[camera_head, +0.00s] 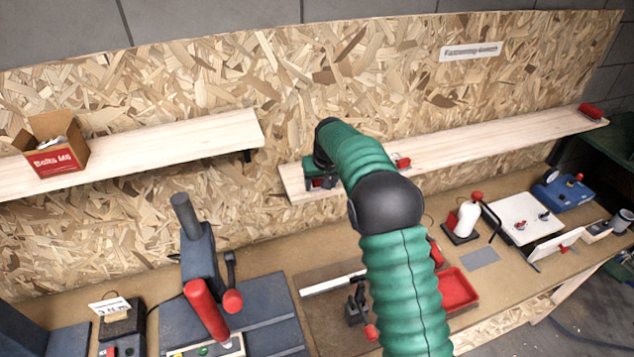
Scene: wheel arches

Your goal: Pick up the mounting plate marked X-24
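No marking X-24 is legible in the head view, so I cannot tell which thing is the mounting plate. A flat grey plate (480,258) lies on the workbench right of my arm, with no readable mark. My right arm in its green sleeve rises from the bottom centre and bends left towards the shelf. My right gripper (320,177) seems to be at the left end of the right shelf (460,147). It is small and dark there, and its fingers cannot be made out. My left gripper is not in view.
A Bolts M6 box (57,158) stands on the left shelf (180,143). On the workbench are a grey machine with red handles (205,310), a red tray (457,289), a white bottle (466,220), a white board (520,217) and a blue device (563,192). My arm hides the bench's middle.

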